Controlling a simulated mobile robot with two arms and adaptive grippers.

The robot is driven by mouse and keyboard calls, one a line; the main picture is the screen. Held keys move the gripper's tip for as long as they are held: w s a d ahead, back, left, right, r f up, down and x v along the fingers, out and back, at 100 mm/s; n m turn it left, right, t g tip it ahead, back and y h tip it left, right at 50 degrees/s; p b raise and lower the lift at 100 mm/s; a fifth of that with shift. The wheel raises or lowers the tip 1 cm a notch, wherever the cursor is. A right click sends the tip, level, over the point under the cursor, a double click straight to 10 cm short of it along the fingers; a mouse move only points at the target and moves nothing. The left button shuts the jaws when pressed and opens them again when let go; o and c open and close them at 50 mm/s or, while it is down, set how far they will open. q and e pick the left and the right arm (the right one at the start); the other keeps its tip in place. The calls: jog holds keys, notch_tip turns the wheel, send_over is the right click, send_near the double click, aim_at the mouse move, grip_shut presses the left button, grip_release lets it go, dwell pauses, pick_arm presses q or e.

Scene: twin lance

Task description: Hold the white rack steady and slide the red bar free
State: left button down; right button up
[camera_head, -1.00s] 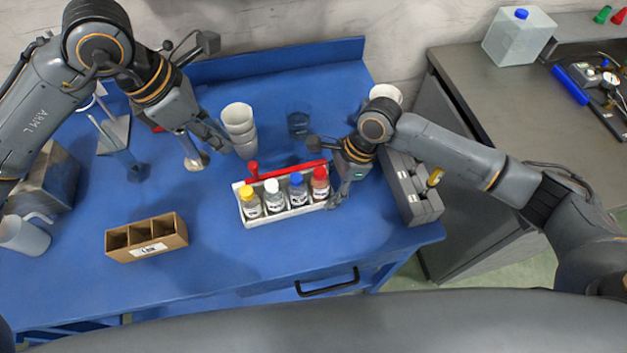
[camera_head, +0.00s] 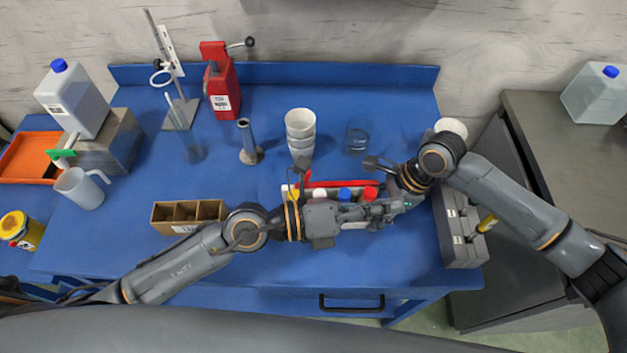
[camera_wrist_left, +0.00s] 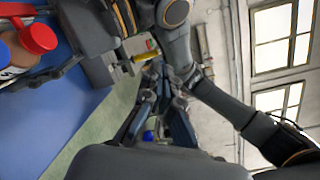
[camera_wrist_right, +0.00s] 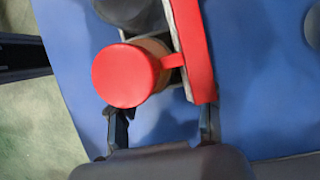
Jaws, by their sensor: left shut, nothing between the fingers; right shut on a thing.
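The white rack (camera_head: 353,225) stands on the blue table, mostly hidden behind my left arm in the head view. It holds bottles with yellow, white, blue and red (camera_head: 370,192) caps. The red bar (camera_head: 328,184) lies along the rack's back side. In the right wrist view the bar (camera_wrist_right: 197,45) runs beside the rack's pale edge (camera_wrist_right: 181,40) and the red cap (camera_wrist_right: 130,76). My right gripper (camera_wrist_right: 163,127) is at the rack's right end, shut on the rack. My left gripper (camera_head: 388,210) is shut and empty, pointing right across the rack's front; its fingers show in the left wrist view (camera_wrist_left: 157,75).
A brown divided box (camera_head: 188,213) stands left of the rack. Stacked white cups (camera_head: 300,130) and a clear glass (camera_head: 357,138) stand behind it. A grey case (camera_head: 458,228) is at the right. My left forearm crosses the table front.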

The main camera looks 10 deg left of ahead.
pick_arm(q)
jog(key=n+t, duration=0.3)
jog(key=n+t+y, duration=0.9)
jog(key=n+y, duration=0.2)
jog(key=n, duration=0.5)
send_near(316, 192)
jog(key=d+r, duration=0.3)
jog(key=d, duration=0.1)
jog(key=shift+a, duration=0.15)
jog(key=shift+m, duration=0.3)
jog(key=x, duration=1)
jog(key=shift+w, duration=0.3)
jog(key=a, duration=0.3)
jog(key=shift+s+a+f, duration=0.1)
jog(key=shift+s+a, duration=0.2)
jog(key=shift+a, duration=0.3)
